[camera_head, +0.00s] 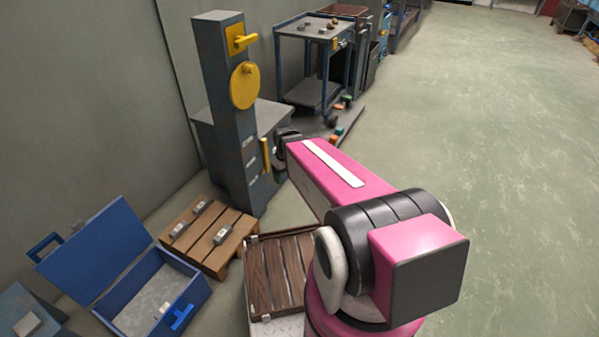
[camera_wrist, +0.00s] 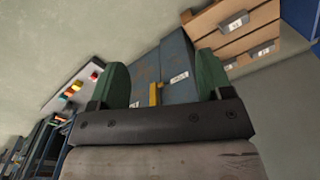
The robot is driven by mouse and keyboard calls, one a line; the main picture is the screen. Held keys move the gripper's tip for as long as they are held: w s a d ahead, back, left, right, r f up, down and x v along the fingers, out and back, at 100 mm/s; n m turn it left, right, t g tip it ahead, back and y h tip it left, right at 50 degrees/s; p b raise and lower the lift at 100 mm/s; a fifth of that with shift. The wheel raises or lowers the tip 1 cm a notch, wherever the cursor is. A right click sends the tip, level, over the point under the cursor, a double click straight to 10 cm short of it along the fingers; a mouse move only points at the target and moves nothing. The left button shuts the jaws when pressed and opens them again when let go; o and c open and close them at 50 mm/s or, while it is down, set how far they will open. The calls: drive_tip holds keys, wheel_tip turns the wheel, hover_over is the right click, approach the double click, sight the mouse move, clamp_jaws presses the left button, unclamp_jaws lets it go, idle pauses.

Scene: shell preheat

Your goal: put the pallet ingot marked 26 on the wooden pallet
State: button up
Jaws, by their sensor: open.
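The wooden pallet (camera_head: 187,258) stands on the floor at the lower left of the head view, beside the grey cabinet. Small grey ingots lie on it, such as one (camera_head: 220,237) near its right front and one (camera_head: 203,208) at the back. No number can be read on them. In the head view my pink arm reaches toward the cabinet, and the fingers cannot be made out.
The grey cabinet (camera_head: 226,100) with yellow handle and disc stands behind the pallet. An open blue toolbox (camera_head: 195,292) holds a small grey piece. A dark slatted crate top (camera_head: 262,285) lies right of the pallet. A trolley (camera_head: 310,32) stands farther back. The floor at right is clear.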

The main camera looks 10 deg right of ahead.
drive_tip(key=s+d+r+m, duration=0.4)
drive_tip(key=shift+d+m, duration=0.3)
drive_tip(key=shift+d, duration=0.05)
